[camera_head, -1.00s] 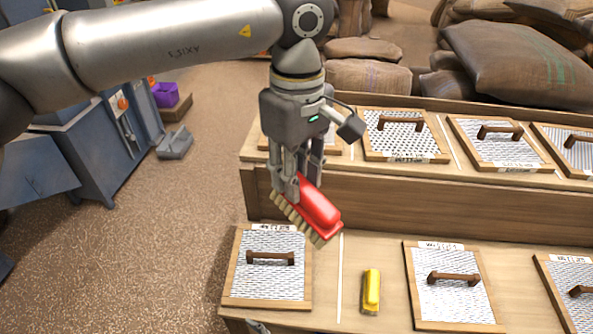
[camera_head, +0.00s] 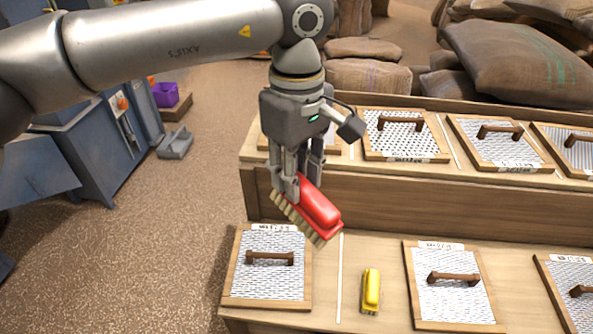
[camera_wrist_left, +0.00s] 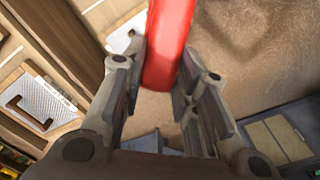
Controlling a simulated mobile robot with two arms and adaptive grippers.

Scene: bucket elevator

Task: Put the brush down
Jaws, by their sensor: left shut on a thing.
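The red brush (camera_head: 318,208) with pale bristles is held tilted in my left gripper (camera_head: 290,190), above the front shelf. In the left wrist view the red brush (camera_wrist_left: 168,45) lies between the two fingers of my left gripper (camera_wrist_left: 165,75), which are shut on it. The bristles point down and to the left in the head view, clear of the shelf. A yellow brush-like piece (camera_head: 371,290) lies on the front shelf, to the right of and below the red one. My right gripper is not clearly in view.
The wooden two-tier bench (camera_head: 390,238) holds framed screens with brown handles, such as the front left screen (camera_head: 265,285) and front middle screen (camera_head: 452,302). Bare shelf lies around the yellow piece. Sacks (camera_head: 520,65) lie behind. Blue machinery (camera_head: 100,145) stands left.

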